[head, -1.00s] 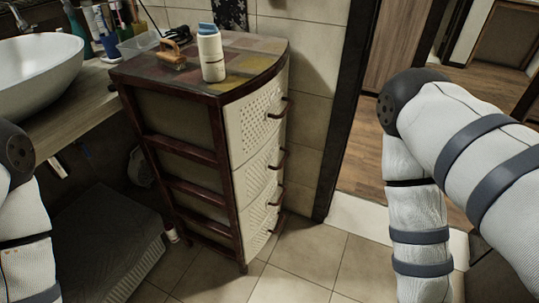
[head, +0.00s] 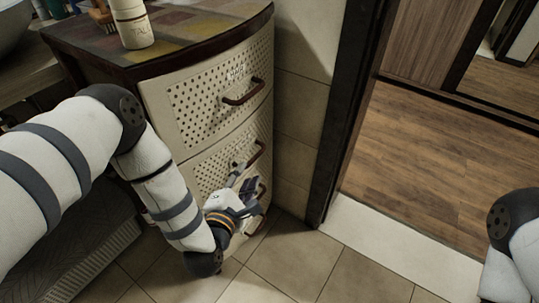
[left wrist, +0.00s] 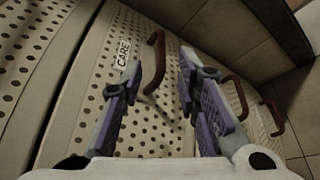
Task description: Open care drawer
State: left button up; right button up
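The care drawer (left wrist: 140,122) is a cream perforated front with a "CARE" label (left wrist: 121,54) in the left wrist view. Its dark red bar handle (left wrist: 155,64) shows between my fingertips there; I see no clear contact. In the head view the care drawer (head: 212,168) appears second from the top, partly hidden by my left arm, with its handle (head: 251,155) on its right part. My left gripper (head: 243,177) is in front of the lower drawers, open, its purple pads (left wrist: 160,72) apart. The drawers look closed. My right gripper is out of view.
The cabinet's top drawer (head: 190,108) has a similar handle (head: 243,93), and more handles (left wrist: 237,98) sit below. A white bottle (head: 133,25) stands on the cabinet top (head: 190,22). A dark door frame (head: 345,115) rises right of it. The wooden floor beyond is clear.

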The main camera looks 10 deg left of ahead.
aim_at(255, 160)
pick_arm(q)
jog(key=b+x, duration=0.1)
jog(key=x, duration=0.8)
jog(key=shift+w+f, duration=0.15)
jog(key=shift+w, duration=0.15)
jog(key=shift+c, duration=0.4)
grip_shut()
